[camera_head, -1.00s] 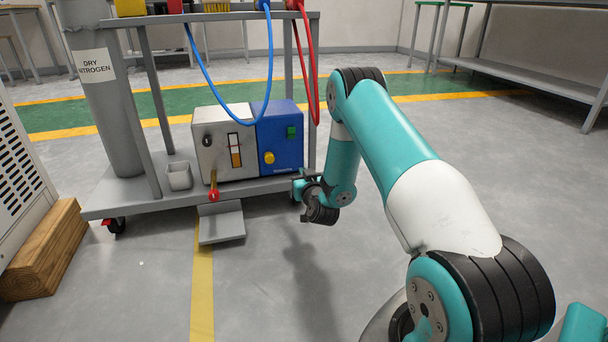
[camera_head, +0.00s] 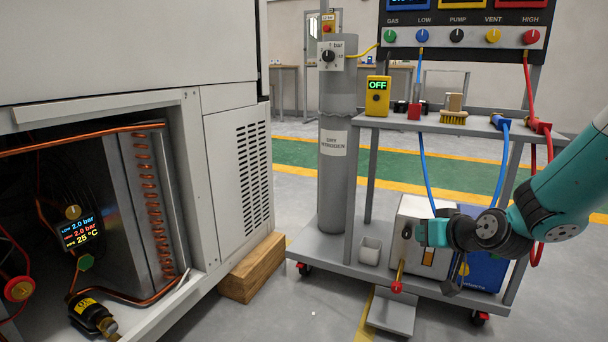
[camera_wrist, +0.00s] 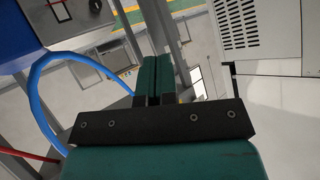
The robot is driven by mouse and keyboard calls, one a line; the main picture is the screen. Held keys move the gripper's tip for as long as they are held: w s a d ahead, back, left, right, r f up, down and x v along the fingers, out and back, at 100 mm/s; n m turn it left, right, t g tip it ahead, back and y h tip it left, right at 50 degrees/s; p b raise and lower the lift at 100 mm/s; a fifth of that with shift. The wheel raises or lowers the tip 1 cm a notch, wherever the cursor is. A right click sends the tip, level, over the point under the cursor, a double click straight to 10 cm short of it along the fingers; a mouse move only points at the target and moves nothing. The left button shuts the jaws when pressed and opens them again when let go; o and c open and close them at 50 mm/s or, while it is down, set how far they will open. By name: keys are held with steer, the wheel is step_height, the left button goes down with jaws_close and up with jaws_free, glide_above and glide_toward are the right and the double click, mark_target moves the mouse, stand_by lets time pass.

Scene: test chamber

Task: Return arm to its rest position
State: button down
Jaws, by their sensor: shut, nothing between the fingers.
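My teal and black arm (camera_head: 560,195) reaches in from the right edge in the head view. I cannot tell the exact gap between the gripper and the pump unit.
The cart (camera_head: 340,250) carries a dry nitrogen cylinder (camera_head: 335,185), a yellow meter reading OFF (camera_head: 377,97) and a gauge panel (camera_head: 460,37). Blue (camera_head: 424,170) and red hoses (camera_head: 528,90) hang near my arm. An opened cabinet (camera_head: 230,170) stands at left.

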steer(key=s+a+r+n+g+y+p, duration=0.2)
steer(key=s+a+r+g+p, duration=0.2)
steer(key=s+a+r, duration=0.5)
steer(key=s+a+r+n+g+h+p, duration=0.15)
steer(key=s+r+g+p, duration=0.45)
steer(key=s, duration=0.6)
steer(key=s+a+r+n+g+h+p, duration=0.1)
steer(key=s+r+n+p, duration=0.2)
steer(key=s+r, duration=0.75)
step_height(320, 180, up, 35)
steer(key=s+p, duration=0.2)
steer(key=p, duration=3.5)
steer(key=shift+f+m, duration=0.2)
steer(key=shift+m, duration=0.15)
